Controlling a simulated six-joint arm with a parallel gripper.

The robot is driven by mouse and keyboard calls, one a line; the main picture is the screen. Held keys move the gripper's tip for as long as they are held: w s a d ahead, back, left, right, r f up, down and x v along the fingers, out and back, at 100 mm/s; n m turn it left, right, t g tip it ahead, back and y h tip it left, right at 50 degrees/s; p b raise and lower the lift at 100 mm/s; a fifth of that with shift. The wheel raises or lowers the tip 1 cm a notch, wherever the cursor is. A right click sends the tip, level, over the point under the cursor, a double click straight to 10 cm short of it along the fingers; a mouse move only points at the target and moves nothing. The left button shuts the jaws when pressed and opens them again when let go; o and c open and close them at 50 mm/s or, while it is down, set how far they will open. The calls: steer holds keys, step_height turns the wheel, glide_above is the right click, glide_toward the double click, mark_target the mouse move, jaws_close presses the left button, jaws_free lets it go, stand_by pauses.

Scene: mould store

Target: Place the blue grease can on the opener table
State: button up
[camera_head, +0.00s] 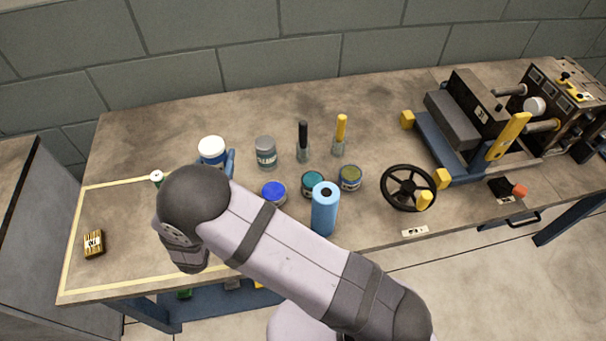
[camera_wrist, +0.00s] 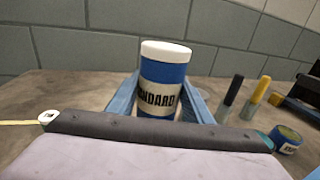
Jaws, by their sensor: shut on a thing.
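A blue can with a white lid (camera_head: 211,148) is near the back left of the long workbench (camera_head: 130,130). In the wrist view the same can (camera_wrist: 163,72) is upright, its pale label reading "...NDARD". My gripper (camera_wrist: 158,103) has its blue fingers on either side of the can and is shut on it. In the head view my arm hides most of the gripper and the can's lower part. I cannot tell whether its base touches the bench. The press-like machine (camera_head: 480,125) stands at the bench's right.
A black handwheel (camera_head: 408,188) is farther right.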

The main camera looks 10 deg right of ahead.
steer(key=s+d+r+m+g+h+p, duration=0.1)
steer(key=s+d+r+m+h+p, duration=0.2)
steer(key=d+p, duration=0.5)
steer(key=s+d+r+m+g+h+p, duration=0.1)
steer(key=s+d+r+g+h+p, duration=0.2)
steer(key=d, duration=0.9)
steer(key=s+d+r+m+h+p, duration=0.15)
steer(key=s+d+r+p, duration=0.35)
steer(key=d, duration=0.6)
steer(key=s+d+f, duration=0.4)
steer(key=s+f, duration=0.3)
steer(key=f, duration=0.4)
steer(key=shift+s, duration=0.3)
steer(key=shift+f+b, duration=0.1)
steer(key=shift+b, duration=0.2)
step_height(320, 180, down, 6)
steer(key=b, duration=0.5)
steer(key=shift+f, duration=0.1)
steer(key=shift+b, duration=0.3)
steer(key=shift+f+b, duration=1.6)
steer(key=shift+f, duration=0.25)
